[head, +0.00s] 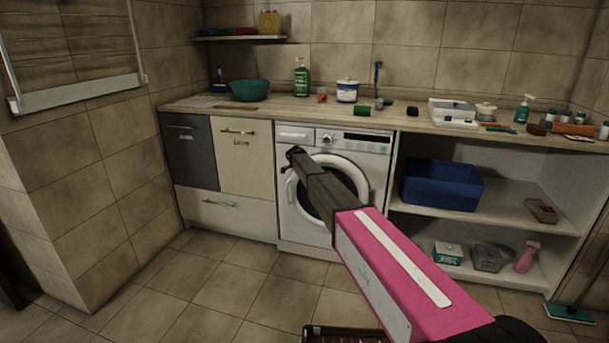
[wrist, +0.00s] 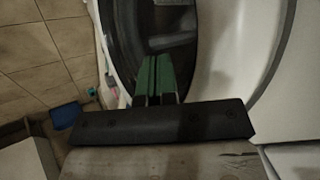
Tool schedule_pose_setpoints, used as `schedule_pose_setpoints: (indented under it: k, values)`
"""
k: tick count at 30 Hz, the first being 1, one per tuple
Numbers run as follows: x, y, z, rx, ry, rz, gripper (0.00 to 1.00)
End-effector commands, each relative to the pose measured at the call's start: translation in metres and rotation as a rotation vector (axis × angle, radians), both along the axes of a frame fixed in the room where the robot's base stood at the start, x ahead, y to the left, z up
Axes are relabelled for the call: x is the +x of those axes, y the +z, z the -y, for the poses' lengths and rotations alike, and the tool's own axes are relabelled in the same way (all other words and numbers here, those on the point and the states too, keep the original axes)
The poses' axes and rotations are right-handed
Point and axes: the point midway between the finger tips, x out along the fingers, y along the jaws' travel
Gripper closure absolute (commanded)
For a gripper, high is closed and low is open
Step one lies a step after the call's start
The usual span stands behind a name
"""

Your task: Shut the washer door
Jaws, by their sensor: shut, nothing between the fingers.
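The white washer (head: 292,224) stands under the counter. My gripper (head: 291,154) is shut and empty, in front of the door's upper left in the head view. In the wrist view my gripper's green-tipped fingers (wrist: 154,75) overlap the dark glass; contact is unclear.
Cabinets (head: 244,160) stand left of the washer. Open shelves (head: 490,212) on the right hold a blue bin (head: 440,186) and several small items. The tiled floor (head: 215,290) before the cabinets is clear.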

Motion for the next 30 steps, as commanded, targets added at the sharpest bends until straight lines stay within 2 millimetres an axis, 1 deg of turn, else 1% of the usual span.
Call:
schedule_pose_setpoints:
  k: [1,2,3,9,15,18,22,23,26,29,30]
  values:
    - [-0.013,0.001,0.005,0.000,-0.002,-0.005,1.00]
    - [-0.018,0.001,0.008,0.000,-0.004,-0.007,1.00]
    - [-0.019,0.008,0.002,0.001,-0.003,-0.006,1.00]
    - [-0.037,0.039,-0.018,0.003,-0.003,-0.008,1.00]
    - [-0.050,0.065,-0.033,0.003,-0.003,-0.009,1.00]
    - [-0.054,0.074,-0.038,0.003,-0.003,-0.009,1.00]
    - [-0.060,0.078,-0.039,0.001,0.000,-0.015,1.00]
    - [-0.063,0.076,-0.036,-0.002,0.004,-0.020,1.00]
    - [-0.082,0.066,-0.014,-0.021,0.039,-0.060,1.00]
    - [-0.116,0.044,0.025,-0.053,0.111,-0.135,1.00]
    - [-0.134,0.035,0.042,-0.067,0.151,-0.171,1.00]
